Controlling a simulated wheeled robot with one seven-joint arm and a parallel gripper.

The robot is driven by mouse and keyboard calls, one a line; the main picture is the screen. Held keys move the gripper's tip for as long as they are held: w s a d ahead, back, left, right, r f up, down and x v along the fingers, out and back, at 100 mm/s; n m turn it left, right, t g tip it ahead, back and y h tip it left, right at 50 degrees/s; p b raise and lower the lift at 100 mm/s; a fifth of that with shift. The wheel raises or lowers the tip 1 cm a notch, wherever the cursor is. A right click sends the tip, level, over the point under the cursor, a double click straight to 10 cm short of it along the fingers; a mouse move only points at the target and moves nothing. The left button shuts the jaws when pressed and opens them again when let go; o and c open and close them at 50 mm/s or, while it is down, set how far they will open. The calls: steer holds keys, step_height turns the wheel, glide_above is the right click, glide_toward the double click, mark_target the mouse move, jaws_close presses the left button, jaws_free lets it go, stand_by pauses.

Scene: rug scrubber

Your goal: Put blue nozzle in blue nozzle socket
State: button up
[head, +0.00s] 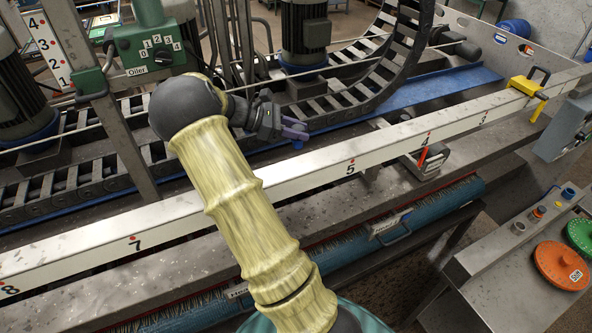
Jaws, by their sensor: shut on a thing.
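My gripper (297,131) hangs over the machine bed in the upper middle of the head view, at the end of my yellow-sleeved arm. Its purple fingers are closed on a small blue piece (298,144), which looks like the blue nozzle and shows just below the fingertips. The fingers hide most of it. It is held above the bed, behind the white numbered rail. I cannot clearly make out the blue nozzle socket. A small blue-topped fitting (568,192) stands on the grey console at the right, well away from my gripper.
The white numbered rail (310,178) crosses the view diagonally. A black cable chain (395,50) curves behind my gripper. The console (490,262) also carries orange-topped fittings (538,212), an orange disc (560,265) and a green disc (582,236). A yellow clamp (528,86) sits on the rail.

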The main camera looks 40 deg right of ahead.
mark_target(301, 148)
steer(key=shift+s, duration=0.5)
steer(key=f+p, duration=0.1)
steer(key=f, duration=0.1)
steer(key=f+p, duration=0.1)
steer(key=f, duration=0.2)
steer(key=shift+s+d+f+p, duration=0.15)
steer(key=shift+d+f+p, duration=0.05)
steer(key=shift+f+p, duration=0.15)
steer(key=shift+f, duration=0.1)
